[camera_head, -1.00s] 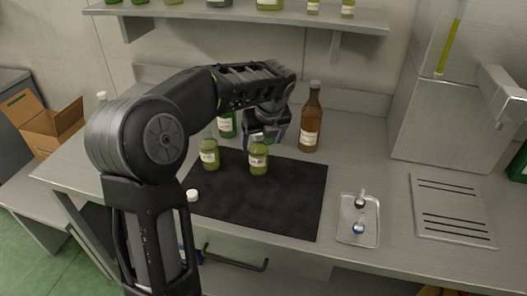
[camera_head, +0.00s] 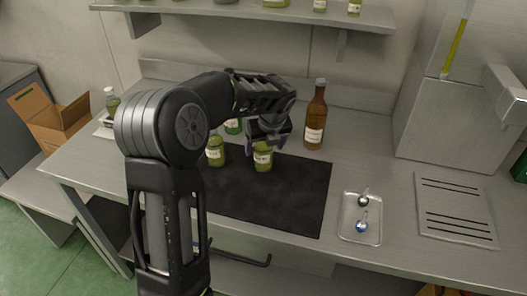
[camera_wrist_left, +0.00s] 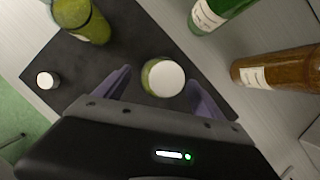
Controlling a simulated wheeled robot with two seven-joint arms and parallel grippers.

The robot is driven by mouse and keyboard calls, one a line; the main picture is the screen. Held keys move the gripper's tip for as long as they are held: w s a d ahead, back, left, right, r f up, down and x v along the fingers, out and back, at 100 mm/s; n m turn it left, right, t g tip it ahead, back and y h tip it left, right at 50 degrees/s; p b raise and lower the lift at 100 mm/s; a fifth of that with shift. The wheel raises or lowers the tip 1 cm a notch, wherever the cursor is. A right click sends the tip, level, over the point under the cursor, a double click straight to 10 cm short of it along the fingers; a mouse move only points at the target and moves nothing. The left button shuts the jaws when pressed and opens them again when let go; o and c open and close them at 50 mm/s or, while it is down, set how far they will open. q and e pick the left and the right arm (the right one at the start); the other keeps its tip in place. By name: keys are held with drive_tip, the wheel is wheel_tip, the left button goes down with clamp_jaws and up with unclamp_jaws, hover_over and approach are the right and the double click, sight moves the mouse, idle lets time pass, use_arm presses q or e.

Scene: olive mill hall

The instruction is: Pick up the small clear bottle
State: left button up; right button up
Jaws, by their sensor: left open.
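A small clear bottle with green contents and a pale label (camera_head: 263,159) stands upright on the dark mat (camera_head: 285,205). My left gripper (camera_head: 266,143) is open above it, pointing down, and hides its top in the head view. In the left wrist view the bottle's white lid (camera_wrist_left: 166,78) lies between my two purple fingers, with gaps on both sides. A similar labelled green bottle (camera_head: 215,152) stands to its left. A small white-capped item (camera_wrist_left: 47,80) shows at the mat's edge in the wrist view; my arm hides it in the head view. My right gripper is not in view.
A tall brown bottle (camera_head: 316,116) stands behind the mat to the right, and a green bottle (camera_head: 233,126) behind to the left. A tray (camera_head: 360,232) with two small round-ended items lies to the right. A shelf (camera_head: 250,12) hangs above the steel counter.

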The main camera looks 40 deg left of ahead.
use_arm(q)
drive_tip(key=shift+x, duration=1.25)
drive_tip(key=shift+c, duration=0.3)
drive_tip(key=shift+r, duration=0.1)
clamp_jaws()
